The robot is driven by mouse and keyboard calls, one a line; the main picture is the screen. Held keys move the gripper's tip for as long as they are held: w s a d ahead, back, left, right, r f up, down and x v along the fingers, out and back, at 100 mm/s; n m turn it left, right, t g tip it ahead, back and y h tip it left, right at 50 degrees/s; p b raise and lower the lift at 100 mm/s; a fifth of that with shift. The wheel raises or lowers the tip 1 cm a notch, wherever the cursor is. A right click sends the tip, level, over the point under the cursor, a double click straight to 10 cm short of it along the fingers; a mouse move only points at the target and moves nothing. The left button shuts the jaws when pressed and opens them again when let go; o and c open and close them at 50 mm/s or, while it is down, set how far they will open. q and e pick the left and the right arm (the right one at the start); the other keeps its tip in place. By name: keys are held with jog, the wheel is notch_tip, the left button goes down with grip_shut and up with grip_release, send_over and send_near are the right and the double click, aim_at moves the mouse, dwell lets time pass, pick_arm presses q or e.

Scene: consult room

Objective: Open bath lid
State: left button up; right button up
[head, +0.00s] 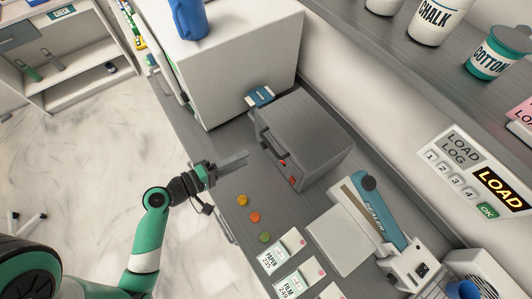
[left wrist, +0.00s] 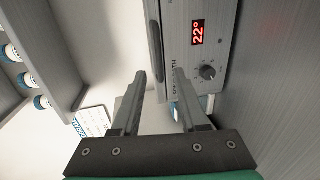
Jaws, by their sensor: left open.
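The bath (head: 318,162) is a grey metal box on the counter, with a flat lid (head: 302,118) lying shut on top. A dark bar handle (head: 264,137) runs along the lid's front edge. In the left wrist view the bath's front (left wrist: 190,62) carries a red 22° display and a knob, with the dark handle (left wrist: 155,40) beside it. My left gripper (head: 243,158) is open and empty in front of the bath, fingers pointing toward it. In the left wrist view its fingertips (left wrist: 160,74) are apart, lined up near one end of the handle. My right gripper is out of view.
A white cabinet (head: 245,55) with a blue jug (head: 188,18) stands behind the bath. A sealer (head: 375,215) stands to its right. A wall shelf (head: 380,35) holds jars above.

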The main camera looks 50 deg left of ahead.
pick_arm(q)
jog(key=x, duration=0.9)
jog(key=shift+w, duration=0.2)
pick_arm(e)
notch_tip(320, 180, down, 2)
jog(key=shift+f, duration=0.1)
pick_arm(q)
grip_shut()
jog(key=shift+r, duration=0.1)
dwell(0.7)
